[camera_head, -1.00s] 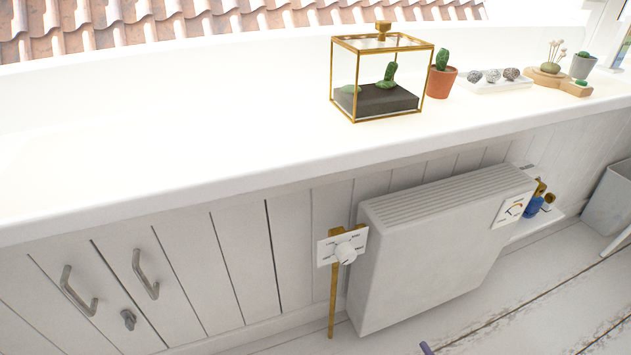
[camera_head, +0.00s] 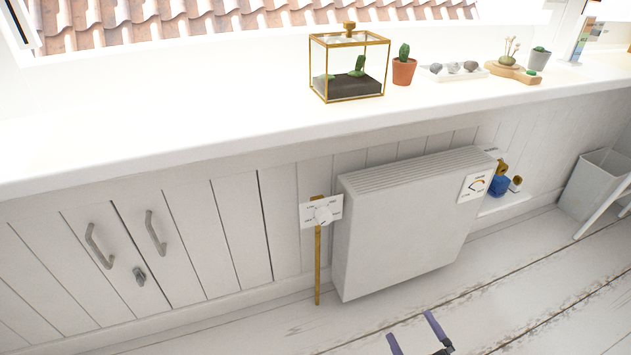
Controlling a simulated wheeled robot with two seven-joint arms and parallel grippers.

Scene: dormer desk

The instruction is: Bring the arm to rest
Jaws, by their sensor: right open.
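My right gripper (camera_head: 416,334) shows at the bottom edge, right of the middle. Its two purple-grey fingers stand apart with nothing between them. It is in front of and below the white radiator (camera_head: 400,228), over the pale plank floor, touching nothing that I can see. The rest of the right arm is cut off by the frame. My left gripper is out of view.
A white sill (camera_head: 230,125) runs across, with a glass terrarium (camera_head: 348,88), a potted cactus (camera_head: 404,68) and a stone tray (camera_head: 455,71). Cupboard handles (camera_head: 99,246) protrude at left. Open floor (camera_head: 520,270) lies at right.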

